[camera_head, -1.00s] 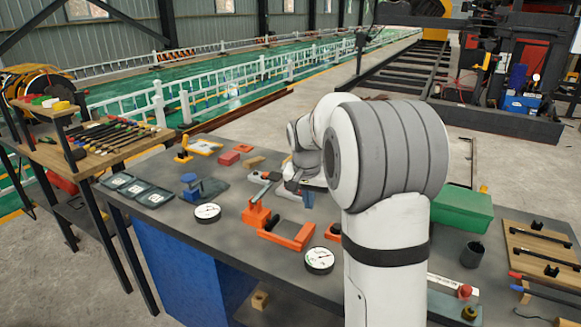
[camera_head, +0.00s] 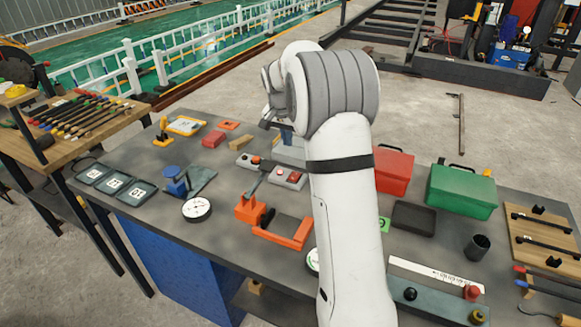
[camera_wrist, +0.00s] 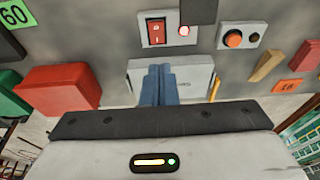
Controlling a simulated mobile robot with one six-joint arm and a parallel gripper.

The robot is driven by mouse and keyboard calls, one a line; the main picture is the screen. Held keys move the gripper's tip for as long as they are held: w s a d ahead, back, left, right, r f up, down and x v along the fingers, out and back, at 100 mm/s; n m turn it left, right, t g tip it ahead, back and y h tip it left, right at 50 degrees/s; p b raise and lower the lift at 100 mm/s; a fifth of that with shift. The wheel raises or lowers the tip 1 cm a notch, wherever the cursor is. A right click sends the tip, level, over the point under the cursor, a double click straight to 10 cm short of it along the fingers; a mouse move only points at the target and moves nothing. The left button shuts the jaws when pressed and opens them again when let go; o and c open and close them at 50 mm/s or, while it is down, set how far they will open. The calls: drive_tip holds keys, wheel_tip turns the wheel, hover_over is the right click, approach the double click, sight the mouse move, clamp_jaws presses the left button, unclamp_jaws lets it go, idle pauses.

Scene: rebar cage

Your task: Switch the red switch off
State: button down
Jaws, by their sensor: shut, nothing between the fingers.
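The red switch (camera_wrist: 156,32) is a red rocker on a light grey box, upper middle in the wrist view. A small round lamp (camera_wrist: 184,31) beside it looks bright, pinkish-white with a red rim. In the head view the red switch (camera_head: 294,176) shows on its box on the table, just left of my arm. My gripper (camera_wrist: 159,70) has blue fingers pressed together with nothing between them. They point toward the switch from below in the wrist view, with a gap. In the head view its blue fingers (camera_head: 287,136) are partly hidden by my arm.
A second grey box with an orange button (camera_wrist: 233,39) stands beside the switch box. A pale case (camera_wrist: 198,75) lies behind the fingers. Red (camera_head: 394,171) and green (camera_head: 462,190) toolboxes, an orange clamp frame (camera_head: 285,233) and a dial gauge (camera_head: 197,209) crowd the table.

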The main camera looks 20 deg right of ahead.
drive_tip(key=p, duration=0.3)
hover_over(293, 177)
drive_tip(key=f, duration=1.2)
drive_tip(key=shift+s+a+f, duration=0.2)
drive_tip(key=shift+s+a, duration=0.05)
drive_tip(key=shift+s, duration=0.1)
drive_tip(key=shift+f, duration=0.7)
